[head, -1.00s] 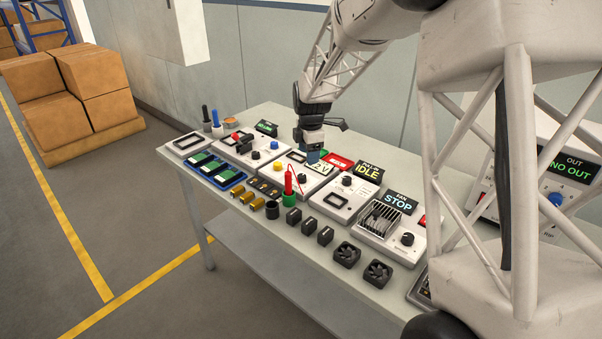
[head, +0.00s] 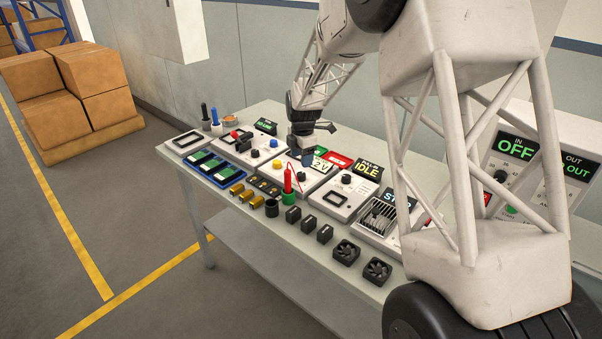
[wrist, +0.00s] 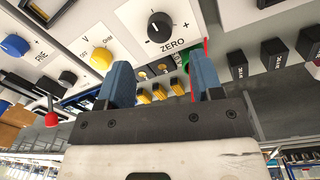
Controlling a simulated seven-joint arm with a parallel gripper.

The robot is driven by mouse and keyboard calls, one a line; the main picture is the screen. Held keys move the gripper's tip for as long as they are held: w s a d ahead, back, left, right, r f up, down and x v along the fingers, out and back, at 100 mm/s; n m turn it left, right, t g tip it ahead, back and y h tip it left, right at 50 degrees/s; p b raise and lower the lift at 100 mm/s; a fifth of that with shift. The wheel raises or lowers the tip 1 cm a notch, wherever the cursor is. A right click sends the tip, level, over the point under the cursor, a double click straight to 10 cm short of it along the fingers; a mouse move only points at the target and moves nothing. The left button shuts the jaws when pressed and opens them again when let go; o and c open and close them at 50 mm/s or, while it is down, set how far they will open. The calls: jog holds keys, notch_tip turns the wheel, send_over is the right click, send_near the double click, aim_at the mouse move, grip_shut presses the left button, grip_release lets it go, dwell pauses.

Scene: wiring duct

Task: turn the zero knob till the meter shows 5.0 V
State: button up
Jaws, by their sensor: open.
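The zero knob (wrist: 160,27) is black with a white mark, on a white panel labelled ZERO with minus and plus signs. In the wrist view it sits beyond my fingertips, between their lines and apart from both. My gripper (wrist: 163,75) is open and empty, with two blue fingers. In the head view my gripper (head: 307,157) is over the middle of the row of panels and hides the knob.
A yellow V/OHM knob (wrist: 101,58) is left of the zero knob. Several black blocks (head: 308,227) and fans lie along the bench's front. An IDLE sign (head: 367,170) stands to the right.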

aim_at(301, 174)
jog(key=shift+w+a+f, duration=0.1)
jog(key=shift+w+f, duration=0.05)
jog(key=shift+f, duration=3.3)
jog(key=c, duration=0.9)
jog(key=shift+n, duration=0.5)
jog(key=n, duration=0.2)
jog(key=shift+n, duration=0.4)
jog(key=n, duration=0.4)
